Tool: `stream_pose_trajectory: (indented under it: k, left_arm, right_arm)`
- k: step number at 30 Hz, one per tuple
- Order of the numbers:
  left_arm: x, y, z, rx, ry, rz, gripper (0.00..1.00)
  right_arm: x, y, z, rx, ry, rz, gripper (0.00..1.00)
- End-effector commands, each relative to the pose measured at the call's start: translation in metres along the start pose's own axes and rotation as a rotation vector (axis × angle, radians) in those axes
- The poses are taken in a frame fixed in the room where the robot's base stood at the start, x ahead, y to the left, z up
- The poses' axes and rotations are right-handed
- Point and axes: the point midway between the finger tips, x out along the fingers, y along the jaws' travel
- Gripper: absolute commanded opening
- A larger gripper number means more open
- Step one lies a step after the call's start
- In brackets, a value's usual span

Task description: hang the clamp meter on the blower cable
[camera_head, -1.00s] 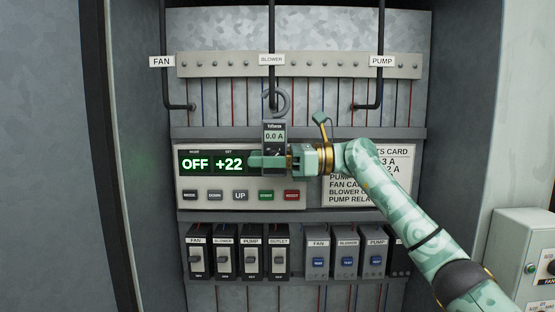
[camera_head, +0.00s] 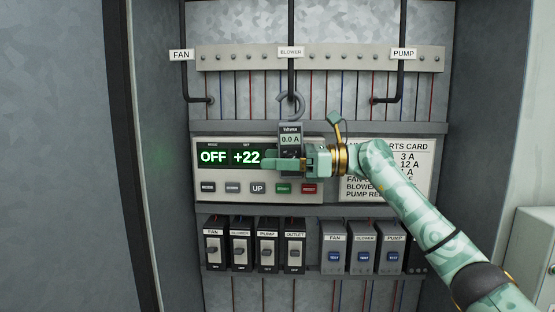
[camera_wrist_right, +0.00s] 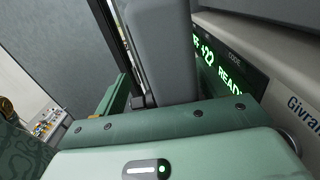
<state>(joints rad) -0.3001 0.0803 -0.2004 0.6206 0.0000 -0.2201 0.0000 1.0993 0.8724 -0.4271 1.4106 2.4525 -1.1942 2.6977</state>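The clamp meter (camera_head: 290,139) is dark grey, reads 0.0 A and stands upright in front of the panel. Its ring-shaped jaw (camera_head: 301,104) points up at the lower part of the black blower cable (camera_head: 291,75), below the BLOWER label. I cannot tell whether the cable passes inside the jaw. My right gripper (camera_head: 290,163) is shut on the meter's lower body. In the right wrist view the meter's grey back (camera_wrist_right: 160,50) stands between my green fingers. My left gripper is not in view.
The fan cable (camera_head: 185,80) and pump cable (camera_head: 401,78) hang left and right of the blower cable. Behind the meter are the display panel (camera_head: 225,188) and parts card (camera_head: 408,190). Breakers (camera_head: 240,246) line up below. A pale box (camera_head: 535,245) stands at lower right.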

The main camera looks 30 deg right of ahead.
Motion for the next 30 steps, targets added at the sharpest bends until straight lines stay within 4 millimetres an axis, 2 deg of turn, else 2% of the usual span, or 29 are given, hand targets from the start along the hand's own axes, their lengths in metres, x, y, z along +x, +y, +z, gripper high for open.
stream_pose_trajectory:
  k: [4,7,15,21,24,30]
  left_arm:
    - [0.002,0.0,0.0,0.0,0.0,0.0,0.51]
    - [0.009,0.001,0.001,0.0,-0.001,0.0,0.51]
    - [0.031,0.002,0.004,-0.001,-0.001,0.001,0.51]
    - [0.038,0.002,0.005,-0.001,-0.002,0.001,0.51]
    - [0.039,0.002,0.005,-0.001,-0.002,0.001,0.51]
    - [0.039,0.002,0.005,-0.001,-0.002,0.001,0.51]
  right_arm:
    - [-0.004,0.0,-0.002,0.001,0.002,-0.001,0.73]
    - [-0.017,-0.001,-0.003,0.0,0.001,-0.004,0.73]
    - [-0.079,-0.001,-0.004,-0.001,0.001,-0.005,0.73]
    - [-0.112,-0.001,-0.002,0.0,0.0,-0.002,0.73]
    - [-0.119,0.0,-0.001,0.0,-0.001,-0.001,0.73]
    - [-0.121,0.0,0.0,0.0,-0.001,0.0,0.73]
